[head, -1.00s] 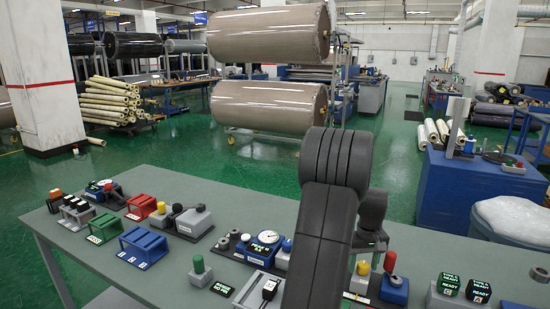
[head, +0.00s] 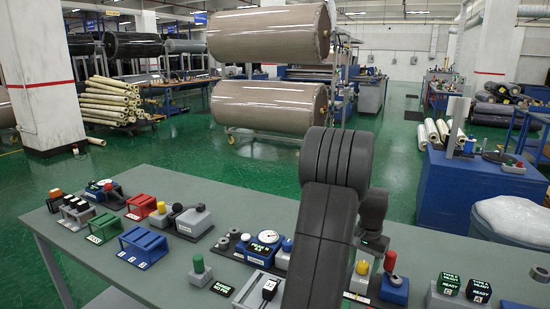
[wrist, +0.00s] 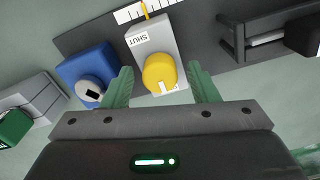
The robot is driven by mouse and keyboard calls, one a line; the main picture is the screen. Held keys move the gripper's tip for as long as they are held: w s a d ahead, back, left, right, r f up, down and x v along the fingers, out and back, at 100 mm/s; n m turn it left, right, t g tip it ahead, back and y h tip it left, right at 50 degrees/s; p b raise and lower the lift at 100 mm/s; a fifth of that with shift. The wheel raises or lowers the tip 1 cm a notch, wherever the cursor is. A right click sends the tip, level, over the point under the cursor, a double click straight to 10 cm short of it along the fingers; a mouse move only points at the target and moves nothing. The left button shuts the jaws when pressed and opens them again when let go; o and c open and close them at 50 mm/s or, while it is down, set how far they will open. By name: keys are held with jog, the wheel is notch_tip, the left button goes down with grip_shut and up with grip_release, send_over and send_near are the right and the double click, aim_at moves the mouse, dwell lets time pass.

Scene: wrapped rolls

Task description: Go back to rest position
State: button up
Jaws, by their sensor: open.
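My gripper (wrist: 160,66) is open in the wrist view, its two green fingers apart with nothing held between them. A yellow knob (wrist: 158,72) on a grey block (wrist: 150,42) marked SHUT shows between the fingers. I cannot tell how far above it the fingers are. In the head view my dark wrist (head: 373,208) is over the right half of the table, partly behind my thick arm link. The fingers are hard to make out there. The yellow knob (head: 362,267) also shows below the wrist.
The grey-green table (head: 150,200) carries several devices: a blue gauge box (head: 262,250), a green-capped post (head: 198,265), a red-capped post (head: 390,261) and ready displays (head: 478,290). In the wrist view a blue block (wrist: 85,65) lies left of the fingers. Large wrapped rolls (head: 270,108) stand beyond the table.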

jog(key=m, duration=0.6)
dwell(0.5)
